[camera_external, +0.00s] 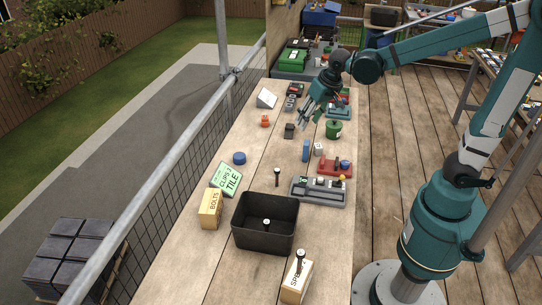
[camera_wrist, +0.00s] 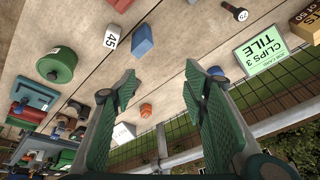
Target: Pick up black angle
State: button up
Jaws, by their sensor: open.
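A small dark block that looks like the black angle (camera_external: 289,131) lies on the wooden bench, left of the green can in the external view. In the wrist view a dark piece (camera_wrist: 102,96) shows at the edge of my left finger, which partly hides it; its exact shape is hard to make out. My gripper (camera_external: 304,123) hangs above the bench near the dark block, just to its upper right in the external view. In the wrist view my gripper (camera_wrist: 161,72) has its fingers wide apart with nothing between them.
Near it are a green can (camera_external: 334,129), an orange piece (camera_external: 265,121), a blue block (camera_external: 306,150) and a white cube (camera_external: 318,148). A black bin (camera_external: 250,236) stands farther down the bench. A mesh railing (camera_external: 195,150) runs along the left edge. The bench left of centre is fairly clear.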

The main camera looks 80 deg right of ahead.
jog(key=w+d+f+m+g+p, duration=0.2)
jog(key=w+d+f+m+p, duration=0.2)
jog(key=w+d, duration=0.55)
jog(key=m+g+p, duration=0.1)
jog(key=m+p, duration=0.3)
jog(key=m, duration=0.1)
send_over(290, 126)
jog(key=a, duration=0.1)
notch_tip(290, 126, down, 8)
jog(key=shift+r, duration=0.2)
jog(key=shift+d+f+g, duration=0.3)
jog(key=shift+f, duration=0.1)
jog(key=shift+d+f+b, duration=0.15)
jog(key=shift+f+b, duration=0.15)
jog(key=shift+f, duration=1)
jog(key=shift+d+f+b, duration=0.15)
jog(key=shift+f+b, duration=0.05)
jog(key=shift+f, duration=1.1)
jog(key=shift+d+f+b, duration=0.1)
jog(key=shift+f+b, duration=0.05)
jog(key=shift+f, duration=1.15)
